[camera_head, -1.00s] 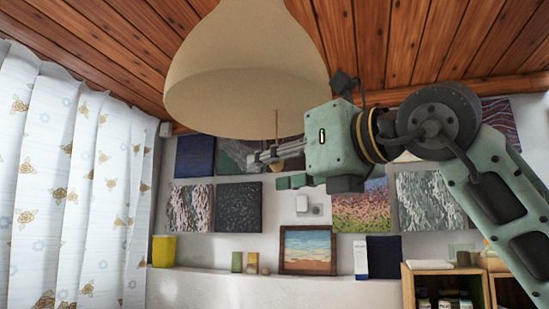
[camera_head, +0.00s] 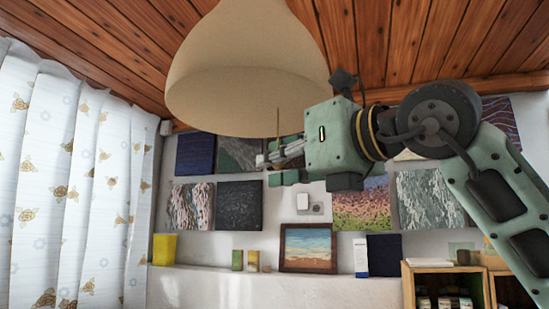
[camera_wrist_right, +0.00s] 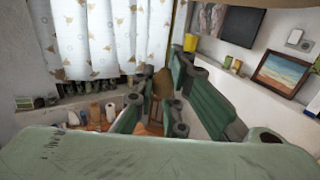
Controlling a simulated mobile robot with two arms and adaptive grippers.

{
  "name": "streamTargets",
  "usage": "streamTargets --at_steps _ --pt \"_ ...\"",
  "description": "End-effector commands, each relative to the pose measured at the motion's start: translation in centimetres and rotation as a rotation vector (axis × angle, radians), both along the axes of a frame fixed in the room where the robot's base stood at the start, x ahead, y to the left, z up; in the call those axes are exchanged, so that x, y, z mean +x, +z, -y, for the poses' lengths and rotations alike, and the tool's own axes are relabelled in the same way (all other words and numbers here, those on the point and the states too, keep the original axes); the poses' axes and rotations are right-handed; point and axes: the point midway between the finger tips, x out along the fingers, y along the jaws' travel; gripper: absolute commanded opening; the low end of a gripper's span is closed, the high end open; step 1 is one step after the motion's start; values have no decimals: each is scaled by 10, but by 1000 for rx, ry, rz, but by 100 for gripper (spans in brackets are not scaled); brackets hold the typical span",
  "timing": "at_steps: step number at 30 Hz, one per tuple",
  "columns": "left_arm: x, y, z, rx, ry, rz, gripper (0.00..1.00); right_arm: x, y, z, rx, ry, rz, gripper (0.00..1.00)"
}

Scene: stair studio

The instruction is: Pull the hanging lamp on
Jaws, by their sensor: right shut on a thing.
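The hanging lamp (camera_head: 245,55) has a large cream shade at the top middle of the head view. No glow shows inside it. A thin pull cord (camera_head: 278,122) hangs below the rim. My right gripper (camera_head: 272,165) is just under the shade, reaching in from the right, and is shut on the pull at the cord's lower end. In the right wrist view, this brown pull knob (camera_wrist_right: 162,83) sits between the green fingers. The fingers hide much of the knob in the head view. My left gripper is in neither view.
A white flowered curtain (camera_head: 70,180) covers the left side. Behind the gripper is a wall of paintings (camera_head: 240,205), with a ledge (camera_head: 220,272) holding a yellow pot (camera_head: 165,249) and a framed picture (camera_head: 308,248). Wooden shelves (camera_head: 445,270) stand at lower right.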

Motion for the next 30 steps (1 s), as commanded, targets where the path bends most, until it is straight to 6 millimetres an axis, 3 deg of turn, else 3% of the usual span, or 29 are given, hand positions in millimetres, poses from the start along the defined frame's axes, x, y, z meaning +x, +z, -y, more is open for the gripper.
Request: streamTargets --at_steps 26,27,30 --pt "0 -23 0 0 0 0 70 2 -24 2 0 -6 -1 0" --pt "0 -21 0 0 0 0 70 2 -21 2 0 -6 -1 15" --pt "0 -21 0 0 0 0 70 2 -21 2 0 -5 -1 24"
